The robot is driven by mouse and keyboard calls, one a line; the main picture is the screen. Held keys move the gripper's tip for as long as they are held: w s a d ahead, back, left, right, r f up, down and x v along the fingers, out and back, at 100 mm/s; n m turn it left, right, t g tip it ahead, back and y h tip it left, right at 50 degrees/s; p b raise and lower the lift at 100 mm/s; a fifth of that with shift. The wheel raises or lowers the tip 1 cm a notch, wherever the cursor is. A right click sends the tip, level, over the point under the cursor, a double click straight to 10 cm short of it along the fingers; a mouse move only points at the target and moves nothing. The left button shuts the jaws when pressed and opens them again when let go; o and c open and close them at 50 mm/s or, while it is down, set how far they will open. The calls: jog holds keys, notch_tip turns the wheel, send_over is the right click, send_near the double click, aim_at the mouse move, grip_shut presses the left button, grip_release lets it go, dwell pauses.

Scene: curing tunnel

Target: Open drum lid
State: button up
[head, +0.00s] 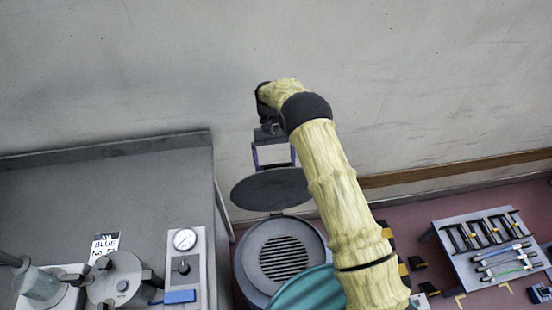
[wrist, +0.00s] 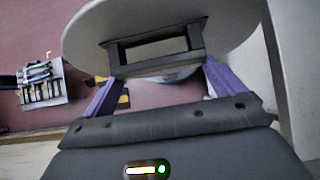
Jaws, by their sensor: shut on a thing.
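The drum (head: 243,262) is a round grey vessel on the floor with a slotted grille (head: 288,258) inside its open mouth. Its lid (head: 270,190) is a dark grey disc raised and tilted above the far rim, so the mouth shows. My gripper (head: 273,157) is at the far side of the lid, shut on the lid's handle. In the wrist view the lid (wrist: 85,38) fills the top as a pale disc, and its dark rectangular handle (wrist: 118,62) sits between my two purple fingers. Part of the drum is hidden by a teal ribbed thing and my arm.
A grey bench (head: 90,195) at left carries a gauge panel (head: 184,240), a jar (head: 40,283) and a metal pot (head: 118,280). The teal ribbed thing (head: 303,291) is in front of the drum. A tool board (head: 465,265) stands at right. A wall is close behind.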

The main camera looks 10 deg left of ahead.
jog(key=shift+d+f, duration=0.2)
jog(key=shift+f, duration=0.1)
jog(key=o, duration=1)
jog(key=shift+o, duration=0.2)
jog(key=b+v, duration=0.2)
jog(key=v, duration=0.5)
jog(key=shift+w, duration=0.15)
jog(key=shift+a+r, duration=0.1)
jog(key=shift+r, duration=0.05)
